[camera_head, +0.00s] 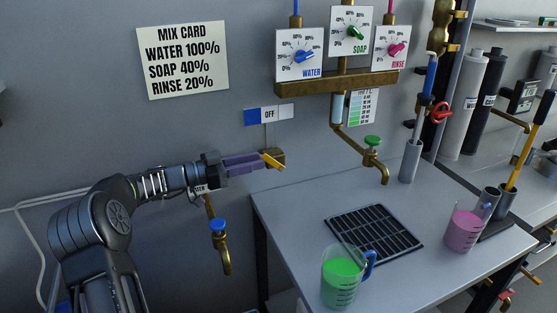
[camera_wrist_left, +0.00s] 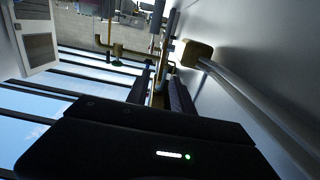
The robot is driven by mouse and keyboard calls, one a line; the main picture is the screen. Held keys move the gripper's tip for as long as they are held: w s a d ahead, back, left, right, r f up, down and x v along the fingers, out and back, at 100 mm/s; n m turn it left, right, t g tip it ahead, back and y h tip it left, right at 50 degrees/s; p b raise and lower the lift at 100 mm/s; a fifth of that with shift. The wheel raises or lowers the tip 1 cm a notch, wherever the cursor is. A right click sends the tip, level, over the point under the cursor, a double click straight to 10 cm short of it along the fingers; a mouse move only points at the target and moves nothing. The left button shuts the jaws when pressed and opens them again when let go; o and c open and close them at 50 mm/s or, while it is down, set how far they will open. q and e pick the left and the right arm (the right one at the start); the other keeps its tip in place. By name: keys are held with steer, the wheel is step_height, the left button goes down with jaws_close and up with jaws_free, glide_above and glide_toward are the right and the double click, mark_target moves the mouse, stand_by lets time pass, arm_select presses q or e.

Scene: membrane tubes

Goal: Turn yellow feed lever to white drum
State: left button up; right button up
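The yellow feed lever (camera_head: 273,161) sits on a brass valve body (camera_head: 278,155) on the wall, at the left end of the counter. Above it is a label plate with a blue field, OFF in the middle and a white field (camera_head: 286,112). My left gripper (camera_head: 262,162) reaches in from the left, its fingertips at the lever. In the left wrist view its two fingers (camera_wrist_left: 160,88) are apart, with a narrow yellowish piece between them; contact is unclear. A white drum (camera_head: 462,110) stands at the right beside a black one. My right gripper is out of view.
A brass tap with a blue handle (camera_head: 218,225) hangs below my left forearm. The counter holds a black grate (camera_head: 374,238), a green-filled jug (camera_head: 342,278) and a pink-filled jug (camera_head: 463,230). A tap with a green handle (camera_head: 373,143) stands right of the lever.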

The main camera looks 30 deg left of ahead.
mark_target(279, 156)
arm_select(q)
steer(key=p+x, duration=0.2)
steer(key=x, duration=0.5)
steer(key=shift+r, duration=0.1)
steer(key=shift+w+d+p, duration=0.25)
steer(key=shift+w+p, duration=0.1)
jaws_close()
stand_by(1.4)
